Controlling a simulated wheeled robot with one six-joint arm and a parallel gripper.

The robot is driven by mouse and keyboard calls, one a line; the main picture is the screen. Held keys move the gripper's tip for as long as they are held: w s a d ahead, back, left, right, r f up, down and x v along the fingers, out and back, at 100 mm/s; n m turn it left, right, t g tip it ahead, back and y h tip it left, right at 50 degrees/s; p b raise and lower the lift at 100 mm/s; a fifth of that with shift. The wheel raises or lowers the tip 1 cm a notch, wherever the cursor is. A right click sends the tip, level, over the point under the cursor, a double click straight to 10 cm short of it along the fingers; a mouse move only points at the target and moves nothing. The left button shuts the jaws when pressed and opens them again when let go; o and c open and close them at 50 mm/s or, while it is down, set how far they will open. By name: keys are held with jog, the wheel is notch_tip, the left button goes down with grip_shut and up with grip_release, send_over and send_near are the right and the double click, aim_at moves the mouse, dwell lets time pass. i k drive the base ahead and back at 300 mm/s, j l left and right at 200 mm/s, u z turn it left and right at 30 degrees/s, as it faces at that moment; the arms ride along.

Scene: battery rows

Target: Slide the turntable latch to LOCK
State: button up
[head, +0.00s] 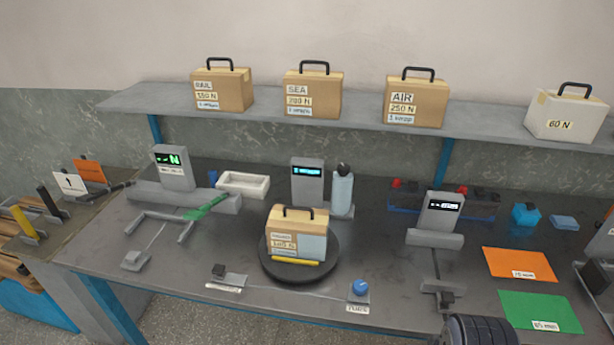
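The turntable (271,270) is a dark round disc near the front middle of the bench. A tan box (283,225) with a dark handle and a weight label stands upright on it, with a yellow strip at its foot. Left of the disc is a small grey slide with a black knob (218,269) and a pale label plate in front; it looks like the latch. The label is too small to read, so I cannot tell the latch's position. Right of the disc is a blue round knob (360,287) on a grey base. No gripper fingers show.
Grey devices with displays stand behind and beside the turntable (307,175) (441,212). A bottle (342,190) stands behind the box. Orange (515,262) and green (538,310) sheets lie at right. A dark ribbed cylinder (480,331) rises at the bottom edge. The front strip between latch and blue knob is mostly clear.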

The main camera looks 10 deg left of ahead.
aim_at(217, 270)
jog(key=u, duration=1.35)
